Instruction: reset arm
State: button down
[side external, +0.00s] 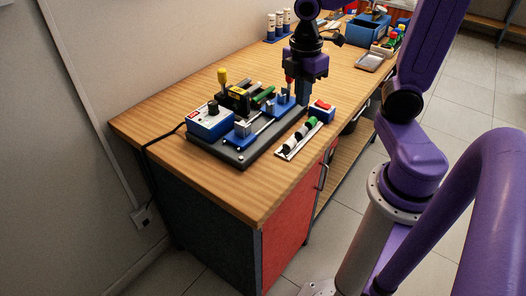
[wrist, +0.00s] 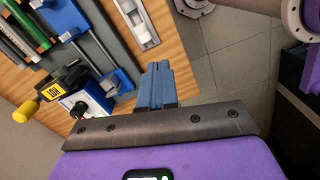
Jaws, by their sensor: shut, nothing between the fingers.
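My gripper (side external: 304,97) is shut and empty above the right part of the bench, close to the dark base board (side external: 238,158). In the wrist view its blue-grey fingers (wrist: 156,72) are pressed together, with bench top and floor behind them. My purple arm reaches over the bench from the right in the side view. I cannot tell exactly how high the fingertips are above the bench.
A blue bin (side external: 364,32) is at the back. The front bench corner is clear.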

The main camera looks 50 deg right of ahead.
jog(key=s+a+f+m, duration=0.1)
jog(key=s+a+m, duration=0.1)
jog(key=s+a, duration=0.6)
jog(key=s, duration=0.4)
jog(key=shift+s+f+y, duration=0.15)
jog(key=shift+f+y, duration=0.25)
jog(key=shift+a, duration=0.1)
dwell(0.7)
